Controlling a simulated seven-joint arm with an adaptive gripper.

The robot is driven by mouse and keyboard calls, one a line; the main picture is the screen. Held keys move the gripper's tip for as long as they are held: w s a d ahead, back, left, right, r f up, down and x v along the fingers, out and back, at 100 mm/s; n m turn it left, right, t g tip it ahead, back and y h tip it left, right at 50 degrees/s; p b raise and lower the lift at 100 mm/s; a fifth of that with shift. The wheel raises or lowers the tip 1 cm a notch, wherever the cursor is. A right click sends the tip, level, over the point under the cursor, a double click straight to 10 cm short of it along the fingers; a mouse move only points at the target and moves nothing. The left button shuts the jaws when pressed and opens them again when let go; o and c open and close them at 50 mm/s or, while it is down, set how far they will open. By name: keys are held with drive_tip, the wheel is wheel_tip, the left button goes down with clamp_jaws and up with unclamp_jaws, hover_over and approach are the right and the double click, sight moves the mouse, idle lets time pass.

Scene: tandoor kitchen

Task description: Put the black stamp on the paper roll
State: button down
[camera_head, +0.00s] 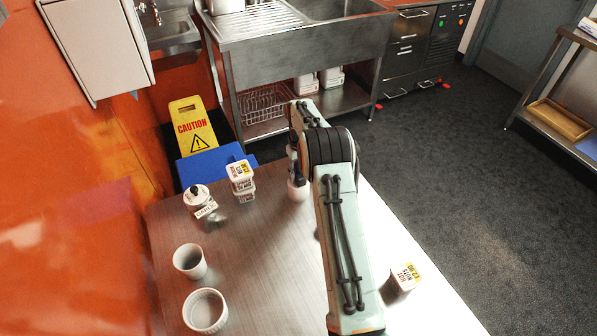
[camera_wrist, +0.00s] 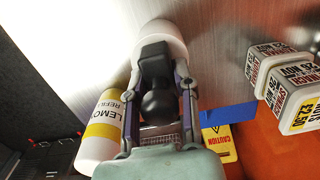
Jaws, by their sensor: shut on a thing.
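My gripper (camera_wrist: 159,93) is shut on the black stamp (camera_wrist: 157,103), which has a round knob and a squarish base. The base points towards the top of the wrist view. A white rounded thing, probably the paper roll (camera_wrist: 165,33), is just beyond the base and partly covered by it. I cannot tell whether they touch. In the head view, a white cylinder (camera_head: 297,190), probably the same roll, stands on the table close beside my arm. My gripper and the stamp are mostly hidden there by my arm.
A lemon refill bottle (camera_wrist: 101,130) is close left of my gripper in the wrist view. Stacked labelled tubs (camera_head: 241,180), a garlic jar (camera_head: 203,205), a cup (camera_head: 189,261) and a ramekin (camera_head: 205,310) stand on the table (camera_head: 260,270). Another tub (camera_head: 404,277) is at the right.

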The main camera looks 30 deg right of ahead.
drive_tip(key=c, duration=0.9)
unclamp_jaws()
drive_tip(key=shift+f, duration=0.15)
drive_tip(key=shift+o, duration=0.2)
